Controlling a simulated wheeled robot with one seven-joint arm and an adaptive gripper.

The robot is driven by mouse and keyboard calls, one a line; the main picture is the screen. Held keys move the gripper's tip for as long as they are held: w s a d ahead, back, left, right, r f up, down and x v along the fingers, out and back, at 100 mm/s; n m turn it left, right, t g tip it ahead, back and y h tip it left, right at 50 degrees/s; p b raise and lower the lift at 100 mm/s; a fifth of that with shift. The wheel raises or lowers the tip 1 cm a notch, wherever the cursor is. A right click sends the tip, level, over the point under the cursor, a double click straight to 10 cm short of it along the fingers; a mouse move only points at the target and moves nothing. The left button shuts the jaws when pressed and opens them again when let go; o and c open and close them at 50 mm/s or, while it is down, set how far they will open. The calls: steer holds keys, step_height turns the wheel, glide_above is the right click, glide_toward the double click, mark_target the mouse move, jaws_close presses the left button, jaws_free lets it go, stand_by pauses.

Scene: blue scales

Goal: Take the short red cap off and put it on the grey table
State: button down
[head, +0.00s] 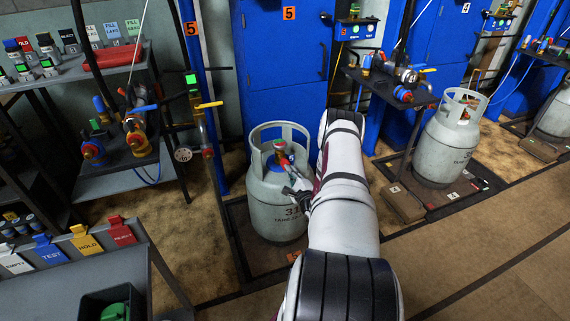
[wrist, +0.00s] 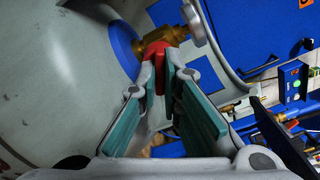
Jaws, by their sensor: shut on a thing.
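A grey-white gas cylinder (head: 262,210) stands upright in front of the blue cabinet, with a collar around its valve. In the wrist view a short red cap (wrist: 157,50) sits on the brass valve (wrist: 176,34), beside the blue ring on the cylinder. My gripper (wrist: 163,80) has its teal-padded fingers closed on the red cap. In the head view my gripper (head: 293,182) reaches into the collar opening; its fingertips are too small to make out. A grey table (head: 75,290) stands at the lower left.
The table carries tags, including a red one (head: 121,232), and a dark bin (head: 112,305) with a green object. A shelf (head: 100,62) with bottles and a red object stands at upper left. Another cylinder (head: 447,140) stands to the right. Brown floor is clear at lower right.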

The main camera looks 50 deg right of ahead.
steer(key=shift+p+v, duration=0.45)
steer(key=shift+v, duration=0.65)
steer(key=shift+p+v, duration=1.05)
steer(key=shift+v, duration=1.85)
